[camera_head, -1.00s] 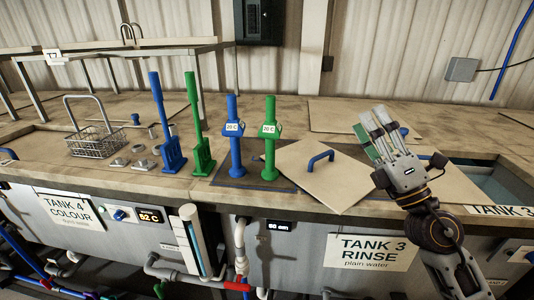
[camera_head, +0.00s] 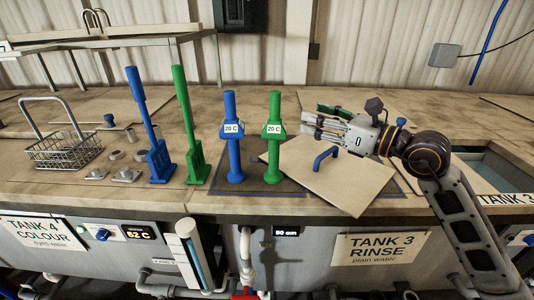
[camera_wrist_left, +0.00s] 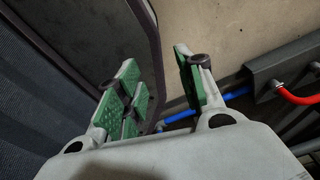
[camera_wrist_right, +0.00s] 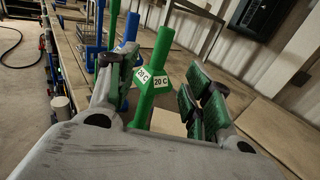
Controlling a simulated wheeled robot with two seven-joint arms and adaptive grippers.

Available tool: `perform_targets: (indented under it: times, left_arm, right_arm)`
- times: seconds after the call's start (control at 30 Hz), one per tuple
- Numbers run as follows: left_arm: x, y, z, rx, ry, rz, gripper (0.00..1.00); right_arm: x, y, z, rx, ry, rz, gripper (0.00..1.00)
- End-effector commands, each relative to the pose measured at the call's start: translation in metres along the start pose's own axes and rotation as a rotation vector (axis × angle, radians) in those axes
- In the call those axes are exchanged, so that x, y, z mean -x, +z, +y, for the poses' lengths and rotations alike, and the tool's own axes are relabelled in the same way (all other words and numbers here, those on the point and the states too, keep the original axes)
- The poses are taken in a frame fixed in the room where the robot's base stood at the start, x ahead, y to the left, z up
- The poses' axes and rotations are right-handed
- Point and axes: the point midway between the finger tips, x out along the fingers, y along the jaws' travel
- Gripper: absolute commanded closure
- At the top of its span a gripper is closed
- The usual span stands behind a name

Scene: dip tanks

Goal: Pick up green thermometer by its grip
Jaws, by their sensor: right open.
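The green thermometer (camera_head: 272,139) stands upright on a dark mat, with a round grip on top and a collar with a white "20 C" label. In the right wrist view its grip (camera_wrist_right: 163,48) and collar show between my fingers, beyond the fingertips. My right gripper (camera_head: 312,122) is open and empty, to the right of the thermometer at about collar height, apart from it, its fingers pointing left. My left gripper (camera_wrist_left: 159,85) is open and empty in the left wrist view, away from the thermometer; it is out of the head view.
A matching blue thermometer (camera_head: 231,140) stands just left of the green one. Blue (camera_head: 153,140) and green paddles (camera_head: 190,140) stand further left, near a wire basket (camera_head: 65,150). A lid (camera_head: 345,185) with a blue handle (camera_head: 325,158) lies right, below my right gripper.

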Motion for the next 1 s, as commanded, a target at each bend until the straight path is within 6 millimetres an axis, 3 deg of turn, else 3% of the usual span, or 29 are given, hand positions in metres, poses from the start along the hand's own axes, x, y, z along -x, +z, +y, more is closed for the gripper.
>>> perform_targets:
  times: [0.47, 1.0]
  left_arm:
    - [0.002, 0.000, 0.001, 0.000, 0.001, -0.001, 0.62]
    - [0.018, -0.002, 0.014, 0.003, 0.015, -0.001, 0.62]
  right_arm:
    - [-0.004, 0.001, -0.001, 0.001, -0.001, 0.000, 0.49]
    - [-0.058, 0.002, 0.000, -0.001, 0.001, -0.001, 0.49]
